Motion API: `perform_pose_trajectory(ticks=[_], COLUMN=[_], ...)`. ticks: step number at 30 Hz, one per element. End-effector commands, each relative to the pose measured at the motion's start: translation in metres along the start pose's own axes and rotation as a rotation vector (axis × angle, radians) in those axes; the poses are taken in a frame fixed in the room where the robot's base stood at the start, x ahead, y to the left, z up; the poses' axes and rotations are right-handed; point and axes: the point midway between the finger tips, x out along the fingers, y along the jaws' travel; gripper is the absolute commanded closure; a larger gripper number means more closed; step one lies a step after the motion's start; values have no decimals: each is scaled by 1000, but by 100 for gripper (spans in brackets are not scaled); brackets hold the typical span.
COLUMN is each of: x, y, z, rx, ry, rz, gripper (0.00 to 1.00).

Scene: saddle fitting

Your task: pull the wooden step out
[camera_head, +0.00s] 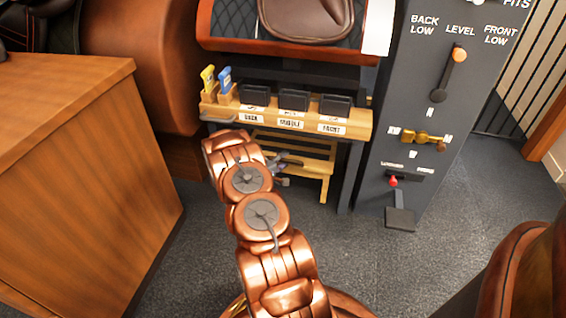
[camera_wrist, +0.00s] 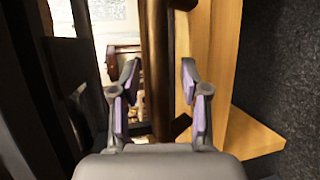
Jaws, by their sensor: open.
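The wooden step (camera_head: 318,168) is a light wood piece with slats. It stands low beneath the shelf, at the middle of the head view, partly hidden behind my arm. My gripper (camera_head: 287,165) is at its left part, small and partly hidden there. In the wrist view my gripper (camera_wrist: 161,88) is open, its two fingers apart with purple pads. A dark brown bar (camera_wrist: 157,60) runs between the fingers, apart from both pads. Light wood of the step (camera_wrist: 212,50) shows just right of the bar, partly behind the right finger. I cannot tell whether the bar belongs to the step.
A wooden shelf (camera_head: 357,118) with labelled slots and yellow and blue tools is above the step. A dark panel (camera_head: 437,95) with levers stands to the right. A wooden cabinet (camera_head: 75,160) is at the left. Grey carpet (camera_head: 365,265) is clear in front of the step.

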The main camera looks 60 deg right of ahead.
Motion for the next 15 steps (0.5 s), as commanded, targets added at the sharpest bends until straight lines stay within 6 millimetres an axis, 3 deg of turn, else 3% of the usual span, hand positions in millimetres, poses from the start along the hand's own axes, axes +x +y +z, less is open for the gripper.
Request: perform_pose_trajectory(ticks=[9,15], x=[1,1], y=[0,0], z=[0,0], rx=[-1,-1], ry=[0,0], rz=[0,0], gripper=[56,76])
